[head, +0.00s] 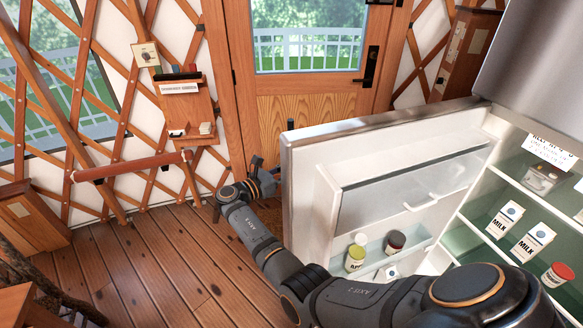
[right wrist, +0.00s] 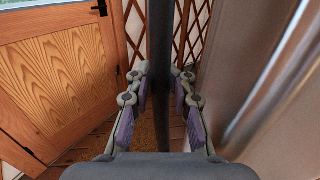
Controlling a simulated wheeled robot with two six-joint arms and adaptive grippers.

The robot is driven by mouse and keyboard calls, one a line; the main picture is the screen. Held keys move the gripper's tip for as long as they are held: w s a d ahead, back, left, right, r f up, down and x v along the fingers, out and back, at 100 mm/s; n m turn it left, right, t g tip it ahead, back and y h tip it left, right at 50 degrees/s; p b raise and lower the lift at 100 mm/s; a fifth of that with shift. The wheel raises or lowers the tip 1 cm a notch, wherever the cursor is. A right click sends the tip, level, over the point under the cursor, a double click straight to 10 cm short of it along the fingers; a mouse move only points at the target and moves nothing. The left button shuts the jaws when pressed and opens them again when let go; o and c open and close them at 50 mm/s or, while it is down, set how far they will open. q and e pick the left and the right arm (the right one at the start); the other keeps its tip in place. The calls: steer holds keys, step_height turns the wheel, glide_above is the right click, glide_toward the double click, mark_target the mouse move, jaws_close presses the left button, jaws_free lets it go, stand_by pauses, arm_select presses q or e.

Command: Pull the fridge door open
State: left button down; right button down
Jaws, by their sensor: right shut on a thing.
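The fridge door (head: 304,200) stands wide open in the head view, its white inner side with shelf bins facing me. The fridge's lit inside (head: 470,225) shows at right. My right arm reaches around the door's free edge, and my right gripper (head: 268,178) is at the door's outer side, partly hidden by the door. In the right wrist view, the dark upright handle bar (right wrist: 160,45) runs between the fingers of my right gripper (right wrist: 160,95), which is shut on it. The door's grey outer face (right wrist: 270,110) is at right there. My left gripper is not in view.
Milk cartons (head: 533,243) and a red-lidded jar (head: 556,275) stand on the fridge shelves; jars (head: 355,257) sit in the door bin. A wooden entrance door (head: 310,105) and lattice wall are behind.

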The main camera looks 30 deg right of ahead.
steer(key=shift+w+f, duration=0.2)
steer(key=shift+w, duration=0.1)
steer(key=c, duration=1.5)
jaws_free()
steer(key=shift+a, duration=0.1)
steer(key=o, duration=0.3)
steer(key=shift+w+a+r, duration=0.1)
steer(key=shift+w+a, duration=0.05)
steer(key=shift+a, duration=0.05)
steer(key=shift+o, duration=0.2)
steer(key=shift+d, duration=0.1)
steer(key=a, duration=0.7)
steer(key=shift+s+a, duration=0.2)
steer(key=shift+s, duration=0.25)
